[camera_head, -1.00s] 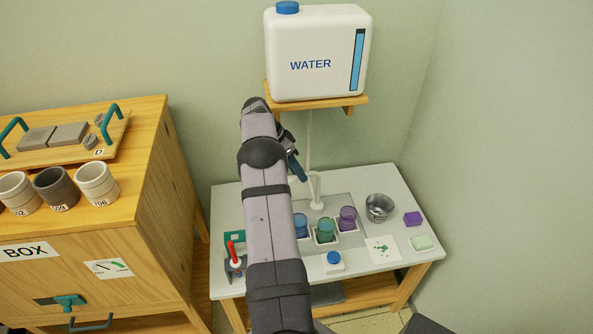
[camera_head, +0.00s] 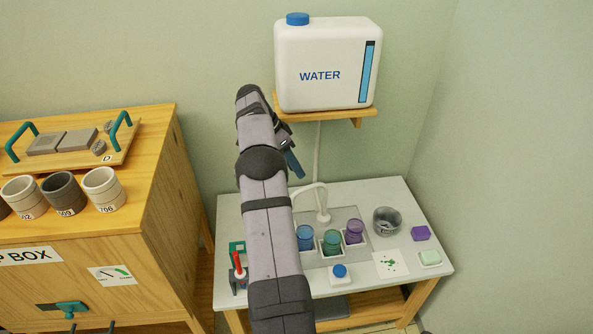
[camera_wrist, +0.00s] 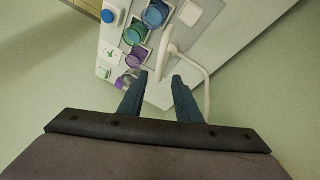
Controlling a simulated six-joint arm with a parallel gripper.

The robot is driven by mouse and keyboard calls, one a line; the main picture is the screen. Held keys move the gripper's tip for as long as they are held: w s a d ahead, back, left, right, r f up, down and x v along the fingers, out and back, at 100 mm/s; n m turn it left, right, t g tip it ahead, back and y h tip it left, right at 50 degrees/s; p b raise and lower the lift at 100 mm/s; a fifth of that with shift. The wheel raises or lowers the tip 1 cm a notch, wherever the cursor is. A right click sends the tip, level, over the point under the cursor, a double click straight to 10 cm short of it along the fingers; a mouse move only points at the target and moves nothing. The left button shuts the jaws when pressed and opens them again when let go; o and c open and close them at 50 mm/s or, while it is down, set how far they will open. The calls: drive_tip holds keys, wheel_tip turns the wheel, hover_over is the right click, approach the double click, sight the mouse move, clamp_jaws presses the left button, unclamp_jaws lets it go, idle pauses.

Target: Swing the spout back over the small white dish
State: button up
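The white spout (camera_head: 322,197) rises from its base on the grey table and bends left, its end passing behind my arm. In the wrist view the white pipe (camera_wrist: 167,50) runs just beyond my fingertips. A small white square dish (camera_wrist: 190,13) sits on the table at the top of the wrist view; my arm hides it in the head view. My gripper (camera_wrist: 160,76) is open, its two dark teal fingers apart with nothing clearly held between them. In the head view the gripper (camera_head: 293,162) is above the back left of the table, left of the spout.
Blue (camera_head: 305,238), green (camera_head: 332,241) and purple (camera_head: 354,231) cups stand in front of the spout. A metal bucket (camera_head: 387,220) is at right. A blue-capped white item (camera_head: 340,274) is at the front. The water tank (camera_head: 327,65) stands on a shelf above; a wooden cabinet (camera_head: 160,195) is left.

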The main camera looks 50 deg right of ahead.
clamp_jaws()
drive_tip(key=s+d+f+n+t+h+p, duration=0.3)
drive_tip(key=s+d+f+t, duration=0.4)
drive_tip(key=s+d+f, duration=0.55)
drive_tip(key=s+a+m+t+b, duration=0.1)
drive_tip(key=s+a+t+b, duration=0.1)
drive_tip(key=s+a+t, duration=0.55)
drive_tip(key=a+r+m+t+b, duration=0.1)
drive_tip(key=a+r+m+t, duration=0.25)
drive_tip(key=a+r, duration=0.55)
drive_tip(key=a+f+p+x, duration=0.1)
drive_tip(key=f+x, duration=0.1)
drive_tip(key=x, duration=1.2)
drive_tip(key=shift+w+n+h+p, duration=0.25)
drive_tip(key=shift+n+h+p, duration=0.1)
drive_tip(key=shift+n+h, duration=0.1)
